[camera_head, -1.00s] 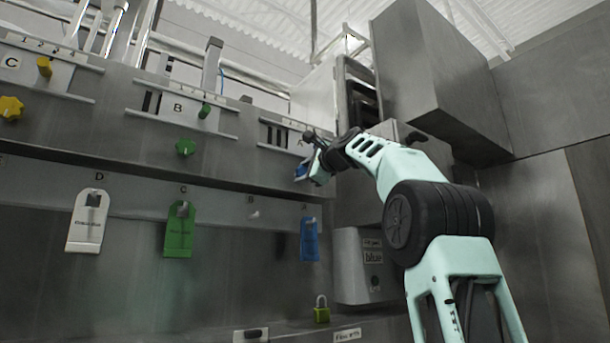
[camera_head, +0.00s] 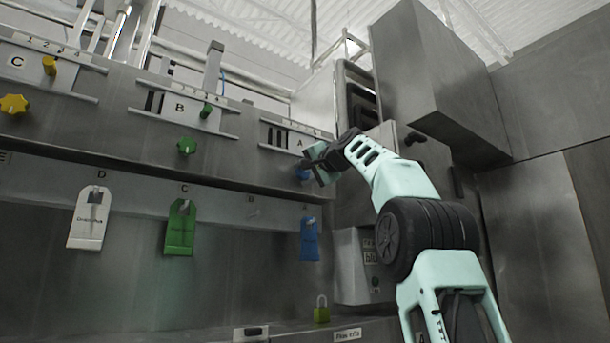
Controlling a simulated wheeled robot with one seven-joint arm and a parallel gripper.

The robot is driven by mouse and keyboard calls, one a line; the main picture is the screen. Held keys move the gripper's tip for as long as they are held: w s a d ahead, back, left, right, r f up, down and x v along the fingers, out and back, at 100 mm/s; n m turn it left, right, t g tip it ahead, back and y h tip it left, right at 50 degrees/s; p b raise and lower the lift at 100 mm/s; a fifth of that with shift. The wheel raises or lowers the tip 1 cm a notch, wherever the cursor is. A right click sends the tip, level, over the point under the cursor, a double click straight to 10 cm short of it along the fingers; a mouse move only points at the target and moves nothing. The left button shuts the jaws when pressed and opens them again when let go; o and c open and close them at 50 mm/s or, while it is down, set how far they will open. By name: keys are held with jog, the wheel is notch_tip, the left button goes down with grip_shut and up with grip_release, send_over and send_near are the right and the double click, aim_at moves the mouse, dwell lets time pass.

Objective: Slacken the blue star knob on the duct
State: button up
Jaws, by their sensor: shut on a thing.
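The blue star knob (camera_head: 302,174) sits on the grey duct panel under the plate marked A (camera_head: 297,142). It is partly hidden by my gripper (camera_head: 311,172). My gripper reaches in from the right and is shut on the blue star knob. The fingers look turned and tilted about the knob. The hidden side of the knob and its exact contact with the fingers cannot be seen.
A green star knob (camera_head: 187,146) and a yellow one (camera_head: 14,104) sit further left. White, green (camera_head: 181,228) and blue (camera_head: 310,239) tags hang below. A green padlock (camera_head: 321,309) stands on the ledge. A grey box (camera_head: 440,80) juts out at upper right.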

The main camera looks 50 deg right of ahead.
jog(key=n, duration=0.4)
jog(key=shift+f+n+b, duration=0.15)
jog(key=shift+n+b, duration=0.15)
jog(key=shift+d+n, duration=0.1)
jog(key=shift+n, duration=1.8)
jog(key=o, duration=1)
jog(key=shift+c, duration=0.2)
